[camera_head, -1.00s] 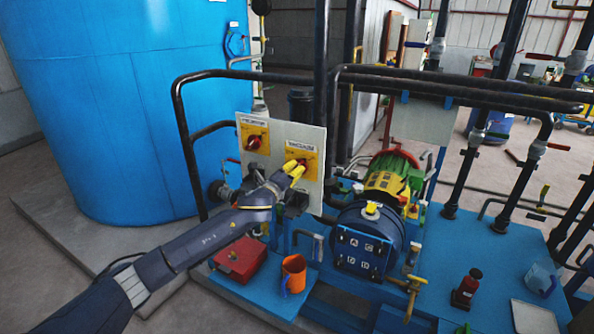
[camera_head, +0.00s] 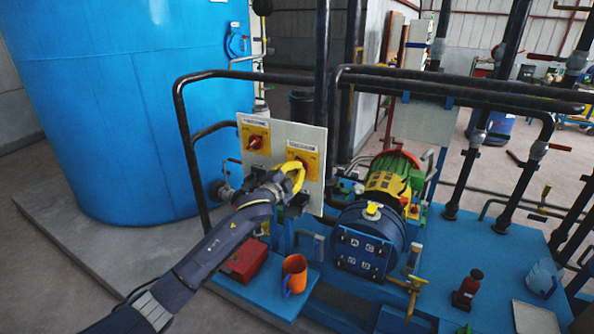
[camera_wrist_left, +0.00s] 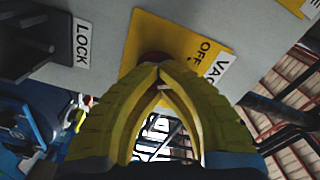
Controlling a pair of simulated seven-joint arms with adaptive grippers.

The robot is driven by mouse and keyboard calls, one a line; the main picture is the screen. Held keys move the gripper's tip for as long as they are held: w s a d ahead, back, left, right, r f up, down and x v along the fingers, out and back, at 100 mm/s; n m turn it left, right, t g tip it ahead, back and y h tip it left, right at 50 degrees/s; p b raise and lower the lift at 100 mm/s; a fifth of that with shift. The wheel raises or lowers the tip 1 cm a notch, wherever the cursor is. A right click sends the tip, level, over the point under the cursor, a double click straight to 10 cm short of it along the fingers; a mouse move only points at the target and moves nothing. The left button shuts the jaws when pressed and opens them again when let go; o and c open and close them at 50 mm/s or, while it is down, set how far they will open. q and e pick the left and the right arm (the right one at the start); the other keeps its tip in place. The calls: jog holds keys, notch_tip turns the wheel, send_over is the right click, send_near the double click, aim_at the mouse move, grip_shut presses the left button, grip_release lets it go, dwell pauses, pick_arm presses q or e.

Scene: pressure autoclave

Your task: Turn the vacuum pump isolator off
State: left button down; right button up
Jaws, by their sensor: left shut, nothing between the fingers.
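The vacuum isolator is a yellow plate (camera_head: 303,150) with a red knob, on the right half of a pale panel (camera_head: 313,190). My left gripper (camera_head: 299,166), with yellow fingers, is at this plate and covers most of the knob. In the left wrist view, the gripper (camera_wrist_left: 159,70) is shut, its fingertips together just in front of a dark red part of the knob (camera_wrist_left: 154,58). "OFF" and part of "VAC" show beside it on the yellow plate (camera_wrist_left: 190,42). Nothing is held between the fingers. The knob's angle is hidden. My right gripper is not in view.
A second isolator with a red knob (camera_head: 255,142) sits to the left on the same panel. Black pipe rails (camera_head: 181,125) frame the panel. Below are a red box (camera_head: 243,260) and an orange mug (camera_head: 294,272). A blue pump (camera_head: 369,240) stands to the right.

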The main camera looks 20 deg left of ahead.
pick_arm(q)
jog(key=shift+a+f+n, duration=0.1)
jog(key=shift+a+n, duration=0.05)
jog(key=shift+n, duration=0.65)
jog(key=shift+a+f+n, duration=0.1)
jog(key=shift+a+n, duration=0.05)
jog(key=shift+n, duration=0.95)
jog(key=c, duration=1.1)
grip_release()
jog(key=shift+w+a, duration=0.1)
jog(key=o, duration=0.4)
jog(key=shift+a, duration=0.15)
jog(key=shift+o, duration=0.6)
jog(key=shift+d, duration=0.25)
jog(key=v, duration=1.2)
jog(key=shift+d, duration=0.1)
